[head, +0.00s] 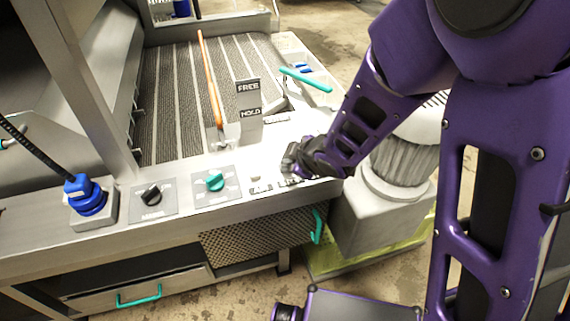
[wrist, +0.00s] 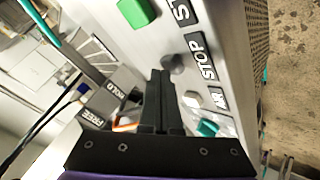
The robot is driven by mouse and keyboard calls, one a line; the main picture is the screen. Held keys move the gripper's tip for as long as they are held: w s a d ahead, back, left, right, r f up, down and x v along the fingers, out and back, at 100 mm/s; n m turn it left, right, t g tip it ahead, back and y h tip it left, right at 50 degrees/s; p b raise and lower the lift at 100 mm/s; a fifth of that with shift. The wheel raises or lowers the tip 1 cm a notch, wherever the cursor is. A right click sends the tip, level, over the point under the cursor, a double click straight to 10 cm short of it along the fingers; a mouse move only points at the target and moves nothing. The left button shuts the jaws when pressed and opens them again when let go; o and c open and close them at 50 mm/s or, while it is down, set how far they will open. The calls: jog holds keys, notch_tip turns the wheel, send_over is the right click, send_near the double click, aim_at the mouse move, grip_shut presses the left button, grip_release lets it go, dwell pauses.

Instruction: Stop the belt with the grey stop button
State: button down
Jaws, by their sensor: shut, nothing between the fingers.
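The grey stop button (wrist: 173,64) is a small round knob on the metal panel, beside the STOP label (wrist: 201,57) in the wrist view. My gripper (wrist: 160,74) is shut and empty. Its fingertips are right beside the grey button in that view and overlap its edge; I cannot tell whether they touch it. In the head view my gripper (head: 288,160) is low over the right end of the front panel and hides the grey button.
A green button (wrist: 137,12) and a white button (wrist: 192,99) flank the grey one. The panel also carries a black knob (head: 152,194), a teal knob (head: 214,181) and a blue plug (head: 87,195). An orange lever (head: 209,80) rises near the FREE/HOLD plate (head: 248,100) behind.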

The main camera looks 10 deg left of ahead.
jog(key=shift+f, duration=0.3)
dwell(0.4)
jog(key=shift+r+p, duration=0.75)
jog(key=shift+r, duration=0.2)
jog(key=shift+r, duration=0.1)
jog(key=shift+r+p, duration=2.15)
jog(key=shift+r, duration=0.25)
jog(key=shift+w+d+r, duration=0.1)
